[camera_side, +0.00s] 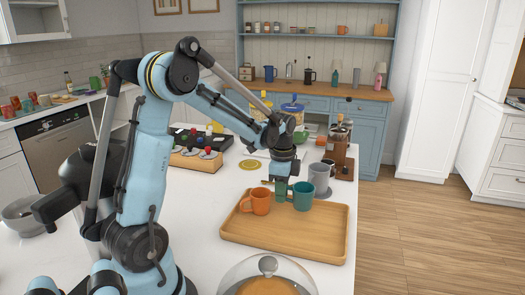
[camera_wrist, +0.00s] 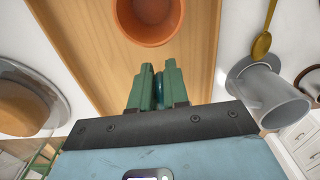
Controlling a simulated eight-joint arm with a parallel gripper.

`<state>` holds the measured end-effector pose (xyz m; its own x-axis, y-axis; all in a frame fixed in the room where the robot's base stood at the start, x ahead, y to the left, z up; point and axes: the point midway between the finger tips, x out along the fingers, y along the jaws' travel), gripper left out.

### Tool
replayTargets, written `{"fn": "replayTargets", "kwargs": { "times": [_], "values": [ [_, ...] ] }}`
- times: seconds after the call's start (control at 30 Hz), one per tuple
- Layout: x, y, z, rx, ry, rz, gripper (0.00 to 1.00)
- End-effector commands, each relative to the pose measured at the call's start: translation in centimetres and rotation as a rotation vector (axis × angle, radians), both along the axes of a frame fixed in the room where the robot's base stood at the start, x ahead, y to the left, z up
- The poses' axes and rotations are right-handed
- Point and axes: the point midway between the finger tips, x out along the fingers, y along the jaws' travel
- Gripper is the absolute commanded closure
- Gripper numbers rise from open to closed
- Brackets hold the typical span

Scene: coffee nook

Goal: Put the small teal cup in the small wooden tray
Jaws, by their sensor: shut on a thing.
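The wooden tray (camera_side: 285,237) lies on the white counter, and its surface fills the middle of the wrist view (camera_wrist: 90,40). An orange cup (camera_side: 257,203) stands in its left back part; it also shows at the top of the wrist view (camera_wrist: 150,22). The teal cup (camera_side: 303,198) is upright at the tray's back right side. My gripper (camera_side: 281,190), with green fingers, is shut on it from the left. In the wrist view, a teal sliver shows between the fingers (camera_wrist: 158,88); the rest is hidden. I cannot tell whether the cup touches the tray.
A grey mug (camera_side: 320,178) stands close behind the teal cup, and right of my fingers in the wrist view (camera_wrist: 268,97). A glass dome over a cake (camera_side: 268,277) is at the front. A wooden coffee grinder (camera_side: 338,148) stands behind. The tray's front half is clear.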

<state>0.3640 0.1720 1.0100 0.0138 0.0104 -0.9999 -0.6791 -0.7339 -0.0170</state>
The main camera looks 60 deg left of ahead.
Motion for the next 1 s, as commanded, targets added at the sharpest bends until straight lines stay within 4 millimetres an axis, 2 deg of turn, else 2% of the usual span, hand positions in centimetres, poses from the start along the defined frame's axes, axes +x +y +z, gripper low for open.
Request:
{"fn": "replayTargets", "kwargs": {
  "times": [0.3,0.77,0.8,0.93,1.0],
  "values": [
    [0.0,0.0,-3.6,0.0,0.0,0.0,1.0],
    [0.0,0.0,-4.2,0.0,0.0,0.0,1.0],
    [0.0,0.0,-4.2,0.0,0.0,0.0,0.79],
    [0.0,0.0,-4.2,0.0,0.0,0.0,0.59],
    [0.0,0.0,-4.2,0.0,0.0,0.0,0.59]
  ]
}}
